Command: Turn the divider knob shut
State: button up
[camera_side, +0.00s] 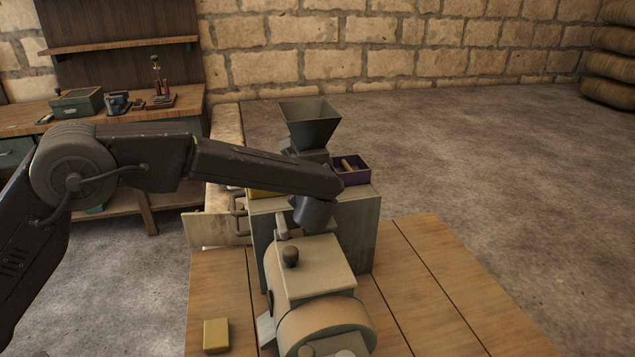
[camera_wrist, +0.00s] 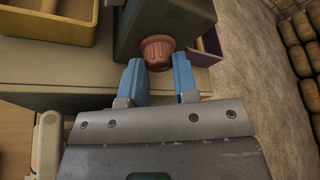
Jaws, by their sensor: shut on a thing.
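The divider knob (camera_wrist: 157,50) is a ribbed, reddish-brown round knob on the front of a dark grey housing (camera_wrist: 187,17) in the wrist view. My gripper (camera_wrist: 159,66) has its two blue fingers on either side of the knob and is shut on it. In the side view the dark hopper (camera_side: 310,124) stands on top of the grey cabinet (camera_side: 348,232), with the end of my arm in front of it. The knob and my fingertips are hidden there behind my arm.
A purple box (camera_side: 361,178) with something inside stands right of the hopper. A yellow tray (camera_wrist: 51,27) is at the left. The cream engine (camera_side: 322,258) stands close in front of the cabinet. A yellow block (camera_side: 216,335) lies on the wooden table (camera_side: 425,290), whose right side is clear.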

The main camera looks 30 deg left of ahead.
jog(key=shift+n+t, duration=0.3)
jog(key=shift+n, duration=0.1)
jog(key=o, duration=0.9)
jog(key=v, duration=1.3)
jog(key=shift+s+d+r, duration=0.15)
jog(key=shift+s+r, duration=0.05)
jog(key=shift+s, duration=0.15)
